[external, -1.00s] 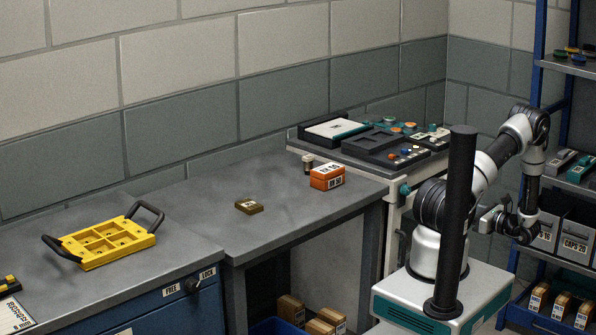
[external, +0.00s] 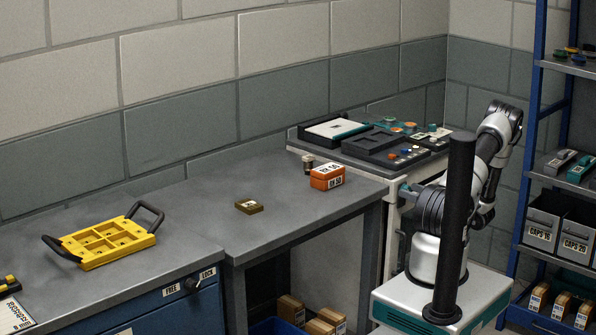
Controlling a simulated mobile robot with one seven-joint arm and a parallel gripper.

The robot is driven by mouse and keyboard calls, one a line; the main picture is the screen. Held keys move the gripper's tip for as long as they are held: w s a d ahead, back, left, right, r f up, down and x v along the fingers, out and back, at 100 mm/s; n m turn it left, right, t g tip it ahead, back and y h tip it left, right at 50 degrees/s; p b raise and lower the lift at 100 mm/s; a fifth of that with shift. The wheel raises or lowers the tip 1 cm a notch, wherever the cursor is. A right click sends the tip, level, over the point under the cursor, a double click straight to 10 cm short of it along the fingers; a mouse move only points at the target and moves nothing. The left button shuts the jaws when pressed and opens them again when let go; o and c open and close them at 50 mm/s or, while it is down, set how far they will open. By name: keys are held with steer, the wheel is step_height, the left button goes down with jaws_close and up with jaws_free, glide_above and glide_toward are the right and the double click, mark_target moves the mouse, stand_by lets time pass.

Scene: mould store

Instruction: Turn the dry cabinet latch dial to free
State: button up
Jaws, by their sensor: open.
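The dry cabinet (external: 150,309) is the blue unit under the left worktop. Its latch dial (external: 192,284) is a small dark knob near the top right of the cabinet front. It sits between a white FREE label (external: 171,290) on the left and a white LOCK label (external: 207,273) on the right. The dial is too small for me to tell which label it points to. My arm is folded at the right, far from the dial.
A yellow tray with black handles (external: 107,260) lies on the left worktop. A brass block (external: 249,206) and an orange box (external: 327,183) lie on the middle table (external: 225,225). A blue shelf rack (external: 520,225) stands close at the right. The floor before the cabinet is out of frame.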

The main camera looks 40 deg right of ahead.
steer(key=shift+w, duration=0.4)
steer(key=c, duration=1)
steer(key=shift+c, duration=0.2)
